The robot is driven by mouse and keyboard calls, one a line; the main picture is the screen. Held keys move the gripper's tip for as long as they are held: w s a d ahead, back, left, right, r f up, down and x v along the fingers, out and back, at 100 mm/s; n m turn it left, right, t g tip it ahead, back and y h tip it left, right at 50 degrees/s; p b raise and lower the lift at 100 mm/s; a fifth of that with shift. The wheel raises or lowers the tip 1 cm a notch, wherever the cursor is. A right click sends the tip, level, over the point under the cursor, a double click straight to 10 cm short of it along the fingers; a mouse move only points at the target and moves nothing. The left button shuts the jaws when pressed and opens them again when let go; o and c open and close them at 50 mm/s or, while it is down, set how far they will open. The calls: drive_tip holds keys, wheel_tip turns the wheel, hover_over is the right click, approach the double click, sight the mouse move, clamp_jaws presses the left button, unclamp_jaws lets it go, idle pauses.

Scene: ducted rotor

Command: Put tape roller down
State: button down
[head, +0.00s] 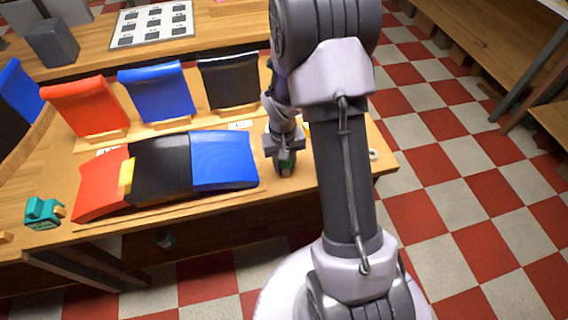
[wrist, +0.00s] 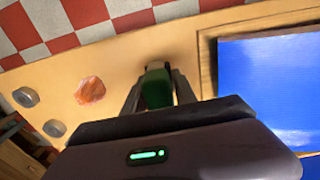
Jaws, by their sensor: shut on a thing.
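My gripper (head: 285,158) is low over the right part of the wooden table, just right of the blue panel. It is shut on a small green thing (head: 286,167), which I take to be the tape roller. In the wrist view the green thing (wrist: 157,88) sits between the two fingers of my gripper (wrist: 158,78). Its lower part is dark, and much of it is hidden by the fingers and wrist. I cannot tell whether it touches the table (head: 320,178).
Red (head: 103,185), black (head: 161,167) and blue (head: 224,160) panels lie left of my gripper. A teal tool (head: 42,212) is at the far left. In the wrist view, an orange lump (wrist: 90,89) and grey rings (wrist: 25,97) lie left of the fingers, with bare wood between.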

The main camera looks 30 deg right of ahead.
drive_tip(key=c, duration=1)
unclamp_jaws()
drive_tip(key=shift+f, duration=0.1)
drive_tip(key=r+p, duration=0.1)
drive_tip(key=r, duration=0.3)
drive_tip(key=r+p, duration=0.2)
drive_tip(key=r, duration=0.2)
drive_tip(key=r+p, duration=0.2)
drive_tip(key=r, duration=0.3)
drive_tip(key=shift+a, duration=0.3)
drive_tip(key=s+a+r+t, duration=0.2)
drive_tip(key=a+r, duration=0.2)
drive_tip(key=r, duration=0.5)
drive_tip(key=s+a+r+m+t+y, duration=0.1)
drive_tip(key=s+a+r+t+y, duration=0.1)
drive_tip(key=s+a+r, duration=0.9)
drive_tip(key=s+r+t, duration=0.1)
drive_tip(key=s, duration=0.3)
drive_tip(key=shift+a+r+t, duration=0.3)
